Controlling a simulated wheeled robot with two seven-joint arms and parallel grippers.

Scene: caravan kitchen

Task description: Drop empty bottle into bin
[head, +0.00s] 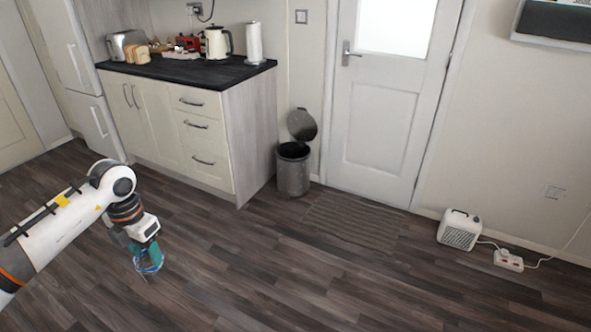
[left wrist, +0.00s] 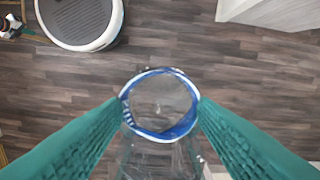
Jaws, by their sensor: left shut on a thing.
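The bin (head: 293,172) is a grey cylinder on the floor at the end of the kitchen counter, left of the door. Its round lid (head: 302,124) stands open, tilted up at the back, and its inside looks dark. My left gripper (head: 148,258) is at the lower left of the head view, well short of the bin and above the floor. Its green fingers are shut on a clear bottle (left wrist: 160,105) with a blue-and-white band. The bottle is see-through, and the floor shows through it. My right gripper is in neither view.
The counter cabinet (head: 215,140) stands left of the bin, carrying a kettle (head: 217,42), toaster and paper roll. A ribbed mat (head: 352,215) lies before the white door (head: 385,110). A heater (head: 459,230) and power strip (head: 508,260) sit right. The middle floor is clear.

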